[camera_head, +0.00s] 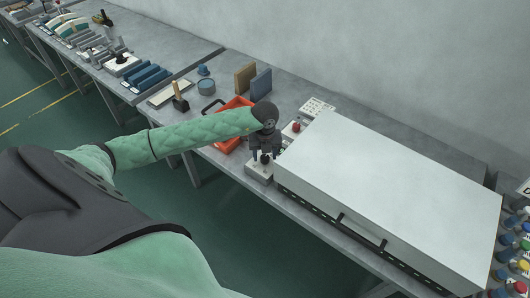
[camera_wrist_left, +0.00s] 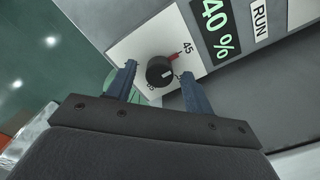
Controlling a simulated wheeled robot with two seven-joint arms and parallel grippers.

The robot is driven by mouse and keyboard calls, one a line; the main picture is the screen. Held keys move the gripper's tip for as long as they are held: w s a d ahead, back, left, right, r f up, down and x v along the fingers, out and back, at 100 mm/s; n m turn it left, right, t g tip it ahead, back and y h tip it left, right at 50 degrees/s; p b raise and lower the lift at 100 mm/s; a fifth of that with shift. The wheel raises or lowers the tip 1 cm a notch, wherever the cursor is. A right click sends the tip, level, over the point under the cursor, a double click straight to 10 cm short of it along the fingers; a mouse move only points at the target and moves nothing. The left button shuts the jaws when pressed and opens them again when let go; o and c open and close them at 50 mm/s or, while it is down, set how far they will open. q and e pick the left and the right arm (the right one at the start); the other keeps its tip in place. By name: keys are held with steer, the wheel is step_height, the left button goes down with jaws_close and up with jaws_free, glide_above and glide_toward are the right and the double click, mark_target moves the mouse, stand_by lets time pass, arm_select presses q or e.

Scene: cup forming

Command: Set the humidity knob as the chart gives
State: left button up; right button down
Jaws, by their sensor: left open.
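My left gripper (camera_wrist_left: 160,82) is open, with one finger on each side of the knob; contact cannot be told. In the head view my left gripper (camera_head: 265,157) is over a small control box (camera_head: 259,172) at the table's front edge. My right gripper is not in view.
A large white box (camera_head: 390,190) with a dark handle fills the table to the right of the control box. A red button (camera_head: 296,126) is behind it. An orange tray (camera_head: 233,122) lies left of the gripper, partly behind my arm. Coloured bottles (camera_head: 515,240) stand at the far right.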

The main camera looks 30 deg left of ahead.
arm_select(q)
steer(key=shift+s+f, duration=0.1)
steer(key=shift+f, duration=0.1)
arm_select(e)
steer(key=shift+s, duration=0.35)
arm_select(q)
steer(key=shift+f, duration=0.1)
steer(key=c, duration=0.9)
steer(key=shift+c, duration=0.3)
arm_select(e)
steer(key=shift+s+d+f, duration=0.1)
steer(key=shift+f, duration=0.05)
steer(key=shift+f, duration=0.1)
